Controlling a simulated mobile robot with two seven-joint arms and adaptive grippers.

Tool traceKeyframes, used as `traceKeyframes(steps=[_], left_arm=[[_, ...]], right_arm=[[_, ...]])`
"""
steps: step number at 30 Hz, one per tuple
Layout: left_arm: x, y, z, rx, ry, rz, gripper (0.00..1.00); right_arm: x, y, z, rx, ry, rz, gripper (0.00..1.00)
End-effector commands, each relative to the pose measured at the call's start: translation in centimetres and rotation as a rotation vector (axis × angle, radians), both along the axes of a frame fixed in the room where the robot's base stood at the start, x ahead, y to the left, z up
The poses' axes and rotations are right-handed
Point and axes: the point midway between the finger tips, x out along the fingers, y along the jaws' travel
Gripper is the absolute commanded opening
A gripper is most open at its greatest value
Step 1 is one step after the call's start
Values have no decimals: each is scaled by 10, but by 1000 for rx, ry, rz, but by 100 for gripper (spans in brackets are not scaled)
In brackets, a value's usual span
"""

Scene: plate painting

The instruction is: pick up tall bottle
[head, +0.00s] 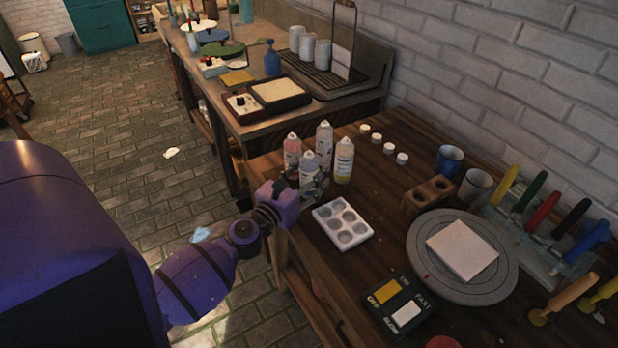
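Several capped paint bottles stand upright in a cluster at the left end of the wooden table: a pink one (292,150), a pale one at the back (324,143), a pale lilac one in front (310,168) and a yellowish one (344,162). They look similar in height, and I cannot tell which is the tall bottle. My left gripper (293,184), on the purple arm, is at the table's left edge, right beside the lilac and pink bottles. Its dark fingers are small and partly hidden, so opening and contact are unclear. My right gripper is out of view.
A white paint palette (342,222) lies just right of my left gripper. Small white caps (389,148), cups (449,160), a wooden holder (428,193) and a round turntable (420,265) with a white tile occupy the table. A brick wall (500,60) stands behind.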

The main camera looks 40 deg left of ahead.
Motion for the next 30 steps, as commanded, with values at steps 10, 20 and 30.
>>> traceKeyframes(steps=[10, 20, 30], left_arm=[[0, 0, 1, 1, -2, 0, 25], [0, 0, 10, 1, -3, -1, 25], [-19, -10, 71, 4, -13, -2, 25]], right_arm=[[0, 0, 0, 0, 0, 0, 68], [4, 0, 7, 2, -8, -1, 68], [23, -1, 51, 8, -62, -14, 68]])
